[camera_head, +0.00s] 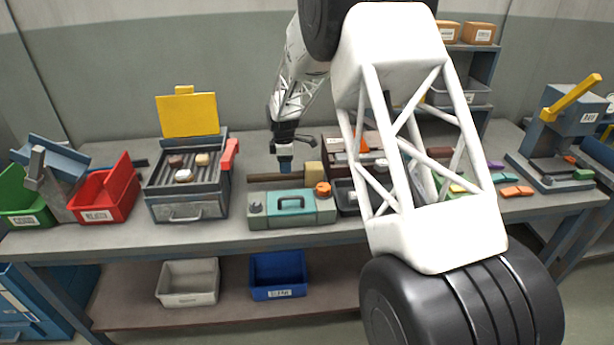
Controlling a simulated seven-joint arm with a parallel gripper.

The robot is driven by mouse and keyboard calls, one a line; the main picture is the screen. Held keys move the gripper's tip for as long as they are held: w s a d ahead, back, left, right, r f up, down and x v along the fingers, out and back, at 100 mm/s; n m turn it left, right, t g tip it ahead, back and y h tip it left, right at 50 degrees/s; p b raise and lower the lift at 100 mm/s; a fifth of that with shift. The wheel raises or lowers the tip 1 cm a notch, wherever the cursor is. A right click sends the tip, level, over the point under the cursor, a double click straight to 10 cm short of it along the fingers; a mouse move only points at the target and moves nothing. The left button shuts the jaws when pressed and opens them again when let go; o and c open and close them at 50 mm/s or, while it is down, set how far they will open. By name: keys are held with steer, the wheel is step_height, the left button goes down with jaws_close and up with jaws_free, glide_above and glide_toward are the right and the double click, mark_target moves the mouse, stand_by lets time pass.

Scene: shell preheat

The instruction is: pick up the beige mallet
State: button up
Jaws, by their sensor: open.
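The beige mallet lies across the bench, its brown handle (262,178) pointing left and its beige block head (313,169) at the right end. It lies just behind the teal and grey box. My gripper (285,168) is open and points down over the handle, left of the head. It covers a small part of the handle. I cannot tell whether the fingers are around the handle or still above it.
A teal and grey box (310,211) with an orange knob stands in front of the mallet. A grill-like heater (188,211) with a raised yellow lid stands left, beside a red bin (122,200). My arm hides much of the bench right of the mallet.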

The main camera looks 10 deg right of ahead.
mark_target(285, 177)
stand_by(0.3)
steer(key=shift+f, duration=2.65)
steer(key=shift+r, duration=0.1)
jaws_close()
